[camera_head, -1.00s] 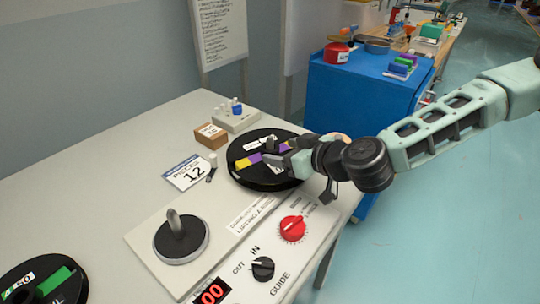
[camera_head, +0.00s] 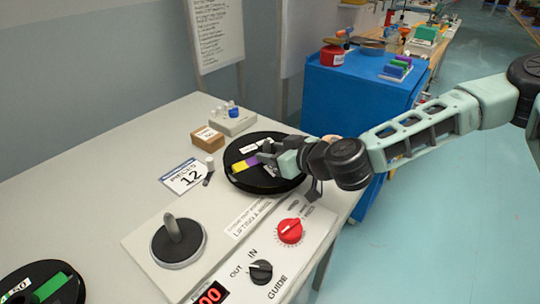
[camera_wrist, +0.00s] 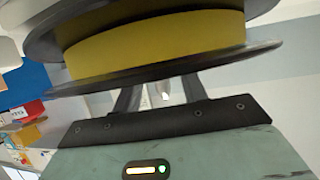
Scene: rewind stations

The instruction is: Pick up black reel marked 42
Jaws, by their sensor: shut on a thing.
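A black reel (camera_head: 262,183) with yellow and purple on its face and a white label is at the table's far right. I cannot read a 42 on it. My gripper (camera_head: 267,156) is shut on this reel from the right, and my wrist hides part of its face. In the wrist view the reel (camera_wrist: 160,45) fills the top, with a yellow band between black flanges. The ends of my fingers are hidden there. I cannot tell whether the reel rests on the table or is slightly raised. Another black reel (camera_head: 68,296), with green, lies at lower left.
A spindle on a round base (camera_head: 178,243) stands on a panel in front, beside a red dial (camera_head: 290,231) and a black knob (camera_head: 261,271). A card reading 12 (camera_head: 187,177), a brown box (camera_head: 207,138) and a blue cabinet (camera_head: 345,95) are nearby.

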